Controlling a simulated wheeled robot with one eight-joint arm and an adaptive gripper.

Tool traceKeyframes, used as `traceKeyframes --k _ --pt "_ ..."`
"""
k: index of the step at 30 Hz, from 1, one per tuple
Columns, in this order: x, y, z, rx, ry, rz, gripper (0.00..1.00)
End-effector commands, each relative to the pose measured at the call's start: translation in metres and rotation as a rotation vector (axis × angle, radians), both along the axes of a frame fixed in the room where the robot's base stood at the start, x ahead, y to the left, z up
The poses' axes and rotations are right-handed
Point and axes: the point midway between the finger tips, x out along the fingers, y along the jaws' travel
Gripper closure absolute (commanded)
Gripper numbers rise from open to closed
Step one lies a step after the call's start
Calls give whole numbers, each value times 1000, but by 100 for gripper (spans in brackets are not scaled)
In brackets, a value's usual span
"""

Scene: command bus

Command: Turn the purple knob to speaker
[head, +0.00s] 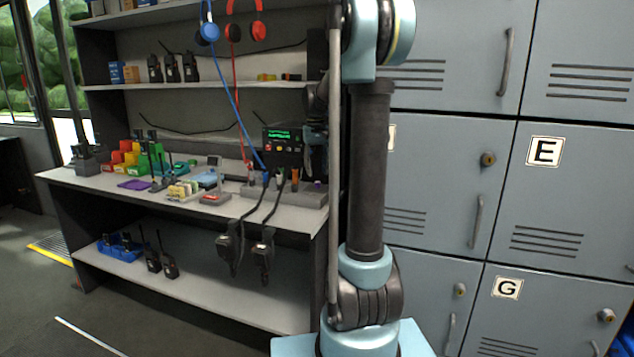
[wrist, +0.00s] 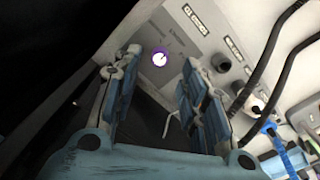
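The purple knob (wrist: 160,59) shows in the wrist view as a round purple-rimmed dial with a pale face, on a grey panel (wrist: 205,50). White labels sit on the panel to its right, but I cannot read them, so I cannot tell the knob's setting. My gripper (wrist: 155,70) is open and empty. The knob appears beyond the gap between its two fingers, and I see no contact. In the head view my gripper (head: 316,138) is partly hidden behind my arm, above the right end of the desk. The knob is too small to make out clearly there.
A radio with a green display (head: 282,142) stands at the back of the desk (head: 110,186). Black cables and a blue plug (wrist: 268,126) lie right of the gripper in the wrist view. Grey lockers (head: 570,190) stand close right of my arm.

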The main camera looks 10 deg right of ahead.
Motion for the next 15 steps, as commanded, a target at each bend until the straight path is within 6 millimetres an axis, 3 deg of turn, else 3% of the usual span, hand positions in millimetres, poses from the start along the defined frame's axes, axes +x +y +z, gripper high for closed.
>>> traceKeyframes --k 7,15 --pt "0 -1 -34 0 0 0 61" --pt "0 -2 -48 0 0 0 61"
